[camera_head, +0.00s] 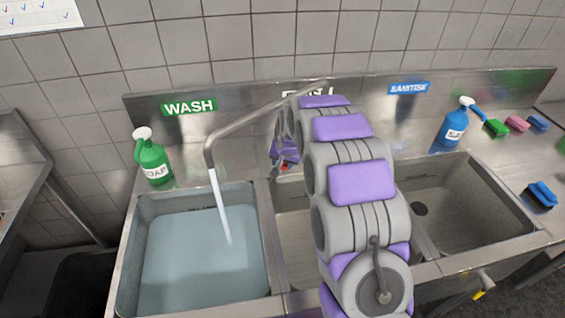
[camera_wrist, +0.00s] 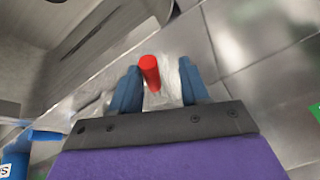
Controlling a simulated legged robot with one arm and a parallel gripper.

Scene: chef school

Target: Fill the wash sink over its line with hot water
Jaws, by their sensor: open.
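The wash sink (camera_head: 128,282) is on the left under the green WASH sign (camera_head: 189,106). Bluish water (camera_head: 200,255) covers its bottom and stands partway up the walls; I cannot make out the line. A stream (camera_head: 220,205) runs into it from the metal spout (camera_head: 250,120). My gripper (camera_wrist: 156,85) is open, with a red tap handle (camera_wrist: 150,72) between its blue fingers; I cannot tell whether they touch it. In the head view my arm hides most of the tap base, and a bit of red shows beside my gripper (camera_head: 285,163).
A green soap bottle (camera_head: 153,160) stands behind the wash sink. The middle sink (camera_head: 293,235) is partly hidden by my arm. The right sink (camera_head: 470,205) looks empty. A blue bottle (camera_head: 453,128), sponges (camera_head: 517,124) and a blue brush (camera_head: 541,196) are at the right.

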